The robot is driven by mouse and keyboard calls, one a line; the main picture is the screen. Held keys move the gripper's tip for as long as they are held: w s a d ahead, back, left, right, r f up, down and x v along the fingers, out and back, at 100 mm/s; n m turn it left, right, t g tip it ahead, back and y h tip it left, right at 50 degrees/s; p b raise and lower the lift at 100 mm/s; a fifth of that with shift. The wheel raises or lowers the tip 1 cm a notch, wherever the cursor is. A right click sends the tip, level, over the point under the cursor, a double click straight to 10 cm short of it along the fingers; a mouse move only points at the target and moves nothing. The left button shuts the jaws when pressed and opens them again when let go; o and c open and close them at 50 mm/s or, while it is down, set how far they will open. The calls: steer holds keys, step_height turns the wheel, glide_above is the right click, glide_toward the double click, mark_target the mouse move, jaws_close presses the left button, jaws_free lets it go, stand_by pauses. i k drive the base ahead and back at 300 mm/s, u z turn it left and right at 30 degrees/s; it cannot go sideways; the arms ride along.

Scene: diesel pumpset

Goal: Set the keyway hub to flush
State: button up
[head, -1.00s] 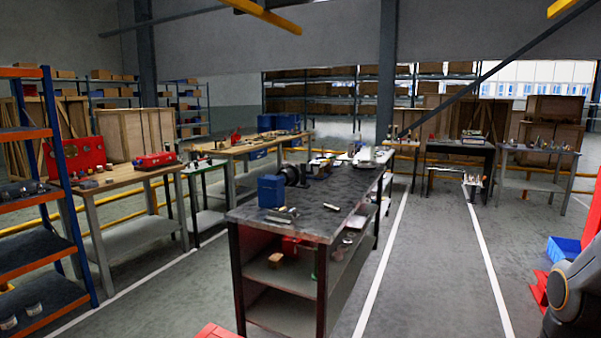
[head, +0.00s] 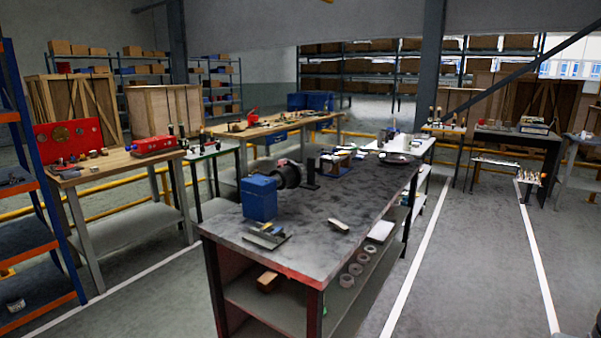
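I cannot make out a keyway hub for certain at this distance. On the dark bench (head: 330,222) ahead stands a blue block-shaped unit (head: 259,198). A dark round motor-like part (head: 288,174) sits just behind it, with a small upright dark piece (head: 311,174) to its right. My gripper is not in view.
A wooden bench (head: 110,166) with a red panel (head: 69,143) stands at left, beside an orange and blue shelf rack (head: 35,238). A longer wooden bench (head: 270,128) stands behind. Open floor with white lines (head: 460,265) lies right of the dark bench.

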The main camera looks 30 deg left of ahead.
mark_target(291, 175)
steer(key=u, duration=1.85)
steer(key=k, duration=0.3)
steer(key=z, duration=1.95)
steer(key=i, duration=1.9)
steer(key=u, duration=1.1)
steer(key=i, duration=0.75)
steer(key=u, duration=0.7)
